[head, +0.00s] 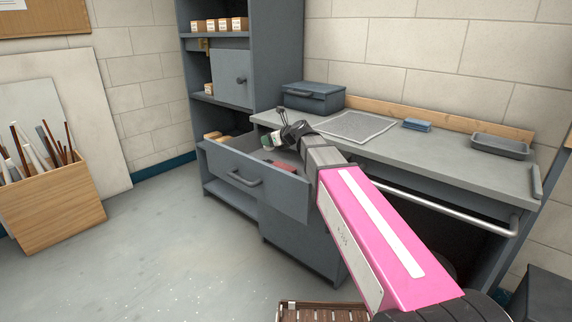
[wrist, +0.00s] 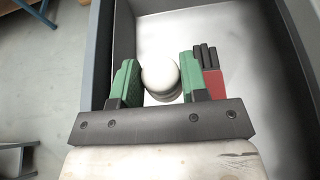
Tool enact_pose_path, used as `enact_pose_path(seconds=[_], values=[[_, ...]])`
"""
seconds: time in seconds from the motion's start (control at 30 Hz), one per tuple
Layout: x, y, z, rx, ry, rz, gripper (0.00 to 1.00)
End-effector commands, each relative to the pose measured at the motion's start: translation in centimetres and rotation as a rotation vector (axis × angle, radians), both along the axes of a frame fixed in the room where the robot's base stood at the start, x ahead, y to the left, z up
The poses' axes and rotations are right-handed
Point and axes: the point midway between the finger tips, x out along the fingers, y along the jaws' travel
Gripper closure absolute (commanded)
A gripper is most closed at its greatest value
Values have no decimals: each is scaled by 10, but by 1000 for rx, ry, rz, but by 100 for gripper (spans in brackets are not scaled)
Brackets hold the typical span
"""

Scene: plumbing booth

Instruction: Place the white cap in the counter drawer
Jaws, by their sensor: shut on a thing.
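The white cap (wrist: 160,73) is a round, pale piece between the green finger pads of my gripper (wrist: 157,82) in the wrist view. My gripper is shut on it, above the inside of the open counter drawer (wrist: 220,22). In the head view my gripper (head: 273,150) hangs over the drawer (head: 222,166), which is pulled out from under the counter. The cap is too small there to make out clearly.
A red and black glove-like item (wrist: 211,72) lies in the drawer, right of my gripper. The counter (head: 440,165) carries a toolbox (head: 313,98), a mesh mat (head: 356,126), a blue block (head: 417,125) and a tray (head: 499,147). A shelf unit (head: 222,25) stands behind.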

Motion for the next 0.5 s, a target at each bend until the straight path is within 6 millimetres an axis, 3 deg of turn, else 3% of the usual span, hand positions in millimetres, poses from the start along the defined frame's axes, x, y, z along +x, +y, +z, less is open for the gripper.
enact_pose_path(seconds=[0.3, 0.5], values=[[53, -38, -38, 0, 2, -3, 82], [78, -57, -57, 1, 1, -2, 82]])
